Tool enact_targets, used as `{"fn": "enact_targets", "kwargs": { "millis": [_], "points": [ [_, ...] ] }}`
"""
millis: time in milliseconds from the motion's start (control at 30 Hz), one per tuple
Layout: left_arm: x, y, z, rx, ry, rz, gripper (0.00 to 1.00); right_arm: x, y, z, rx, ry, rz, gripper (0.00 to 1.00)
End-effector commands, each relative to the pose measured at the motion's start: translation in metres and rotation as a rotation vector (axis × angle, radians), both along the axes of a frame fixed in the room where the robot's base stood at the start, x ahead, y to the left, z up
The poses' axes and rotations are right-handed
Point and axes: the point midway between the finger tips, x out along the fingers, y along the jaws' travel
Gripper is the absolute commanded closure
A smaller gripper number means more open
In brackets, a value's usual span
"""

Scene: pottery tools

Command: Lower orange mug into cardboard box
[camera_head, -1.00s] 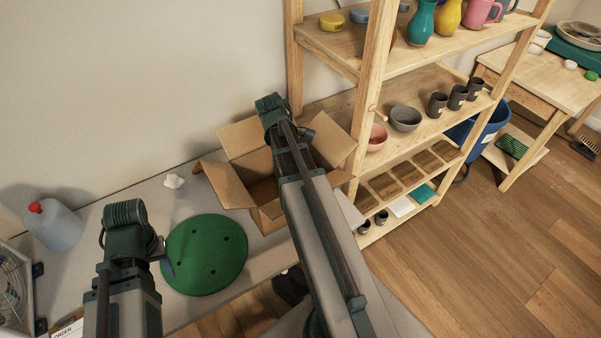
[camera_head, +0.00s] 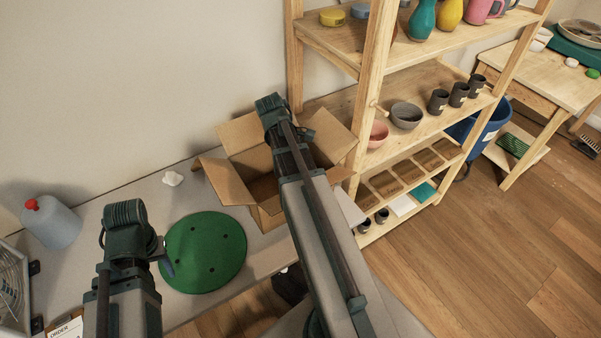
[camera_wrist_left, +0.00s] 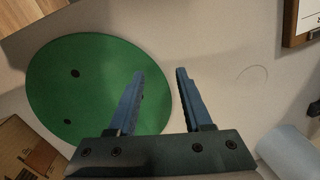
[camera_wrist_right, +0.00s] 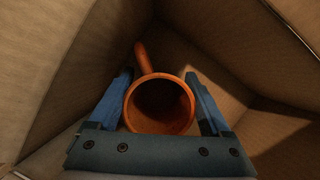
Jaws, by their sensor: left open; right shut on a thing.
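The orange mug (camera_wrist_right: 160,107) shows in the right wrist view, its round opening facing the camera and its handle pointing up the picture. My right gripper (camera_wrist_right: 158,75) is shut on it, with a blue finger on each side. Cardboard walls of the box (camera_wrist_right: 75,85) surround the mug and gripper. In the head view the open cardboard box (camera_head: 232,184) stands beside the shelf, and my right arm reaches over it, hiding the mug. I cannot tell whether the mug touches the box floor.
The green disc (camera_head: 205,253) lies on the counter left of the box. The wooden shelf (camera_head: 372,90) with bowls and cups stands close right of the box.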

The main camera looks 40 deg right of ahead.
Motion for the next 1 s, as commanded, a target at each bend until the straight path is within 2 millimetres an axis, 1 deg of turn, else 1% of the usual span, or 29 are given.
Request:
{"fn": "enact_targets", "kwargs": {
  "millis": [733, 933, 967, 1000],
  "points": [
    [0.0, 0.0, -0.0114, 0.0, 0.0, 0.0, 0.5, 0.0, 0.0, -0.0113, 0.0, 0.0, 0.0, 0.92],
    [0.0, 0.0, -0.0104, 0.0, 0.0, 0.0, 0.5, -0.0002, -0.0001, -0.0103, 0.0, 0.0, 0.0, 0.92],
    [0.0, 0.0, -0.0104, 0.0, 0.0, 0.0, 0.5, -0.0001, 0.0, -0.0104, 0.0, 0.0, 0.0, 0.12],
    [0.0, 0.0, -0.0104, 0.0, 0.0, 0.0, 0.5, -0.0001, 0.0, -0.0104, 0.0, 0.0, 0.0, 0.05]
  ]
}}
